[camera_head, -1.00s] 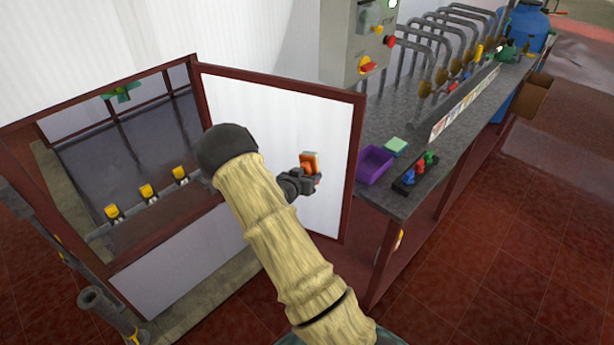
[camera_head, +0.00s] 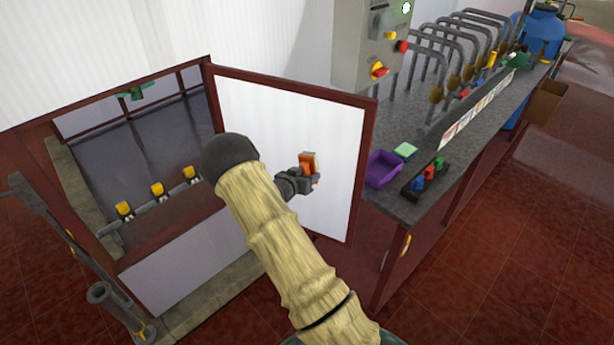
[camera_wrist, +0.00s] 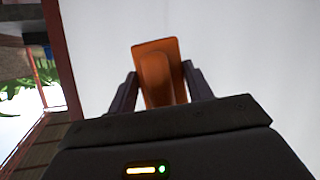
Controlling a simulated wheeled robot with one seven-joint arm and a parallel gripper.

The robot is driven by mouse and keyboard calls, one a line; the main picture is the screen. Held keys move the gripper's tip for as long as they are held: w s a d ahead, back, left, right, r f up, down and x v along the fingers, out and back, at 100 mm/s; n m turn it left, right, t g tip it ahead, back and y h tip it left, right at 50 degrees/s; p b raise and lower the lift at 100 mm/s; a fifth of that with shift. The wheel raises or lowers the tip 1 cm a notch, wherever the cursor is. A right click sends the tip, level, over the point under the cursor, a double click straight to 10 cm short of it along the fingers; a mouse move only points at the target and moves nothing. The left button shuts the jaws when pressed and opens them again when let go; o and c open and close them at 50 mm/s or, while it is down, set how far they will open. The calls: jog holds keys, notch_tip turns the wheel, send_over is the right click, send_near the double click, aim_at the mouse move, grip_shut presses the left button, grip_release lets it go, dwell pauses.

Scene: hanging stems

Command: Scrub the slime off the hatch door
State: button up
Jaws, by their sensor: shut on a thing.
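The hatch door (camera_head: 288,119) is a white panel in a dark red frame, swung open at the centre of the head view. Its pale surface also fills most of the wrist view (camera_wrist: 240,60). I see no clear slime on the part that shows; my arm hides its lower left. My gripper (camera_head: 304,180) is in front of the door's right half. It is shut on an orange scrubber (camera_head: 308,163), which stands out between the two fingers in the wrist view (camera_wrist: 157,70). I cannot tell whether the scrubber touches the door.
A grey bench (camera_head: 390,207) right of the door holds a purple tray (camera_head: 383,171), a green sponge (camera_head: 405,150) and a block with coloured knobs (camera_head: 428,178). A control box (camera_head: 372,45) hangs behind. The open enclosure with yellow-topped fittings (camera_head: 157,189) lies left. Red floor is clear at right.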

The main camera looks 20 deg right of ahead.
jog(key=shift+w+a+r+p, duration=0.1)
jog(key=shift+w+a+p, duration=0.1)
jog(key=shift+w+a, duration=0.4)
jog(key=shift+w+a+r+p, duration=0.15)
jog(key=shift+w+a, duration=0.25)
jog(key=shift+w, duration=0.4)
jog(key=shift+f, duration=0.1)
jog(key=shift+w+a+p, duration=0.35)
jog(key=shift+w+a, duration=0.85)
jog(key=shift+w, duration=0.15)
jog(key=shift+w+a+f, duration=0.15)
jog(key=shift+w+a, duration=1.1)
jog(key=shift+w, duration=0.1)
jog(key=shift+w, duration=0.1)
